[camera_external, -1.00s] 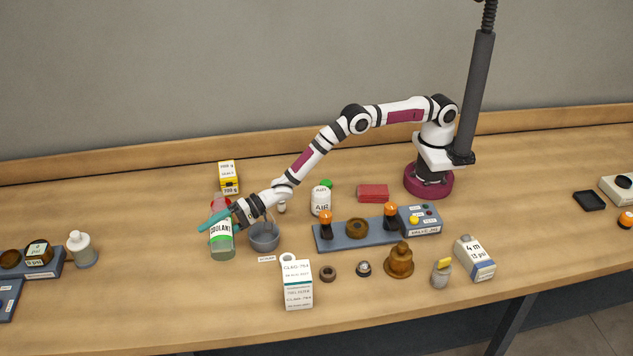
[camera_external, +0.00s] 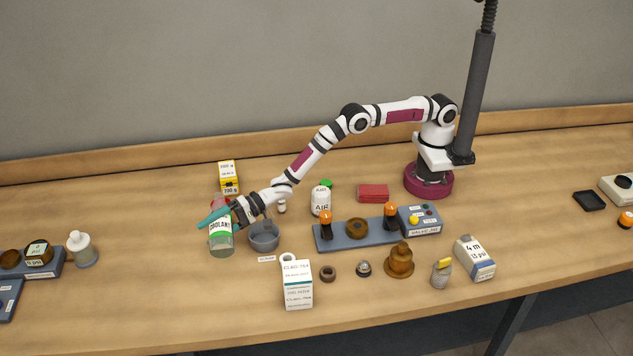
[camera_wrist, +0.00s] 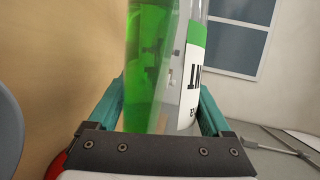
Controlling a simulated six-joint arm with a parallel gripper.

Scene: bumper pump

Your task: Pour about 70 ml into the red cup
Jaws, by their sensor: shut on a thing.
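The clear coolant bottle (camera_external: 221,242), with a green-and-white label, is in my gripper (camera_external: 215,217), whose teal fingers close around its upper part. The bottle looks close to upright in the external view; whether its base touches the table is unclear. In the wrist view, the bottle (camera_wrist: 150,65) stands between the two fingers (camera_wrist: 158,110), with green liquid along its left side. A red thing (camera_external: 217,203), likely the red cup, shows behind the bottle and gripper, mostly hidden. A red edge also shows at the wrist view's lower left (camera_wrist: 54,166). No stream of liquid shows.
A grey bowl (camera_external: 264,241) stands just right of the bottle. A yellow box (camera_external: 228,177) is behind, and a white AIR container (camera_external: 321,202) is farther right. A tall white carton (camera_external: 297,285) stands in front. The table left of the bottle is clear up to a white bottle (camera_external: 82,249).

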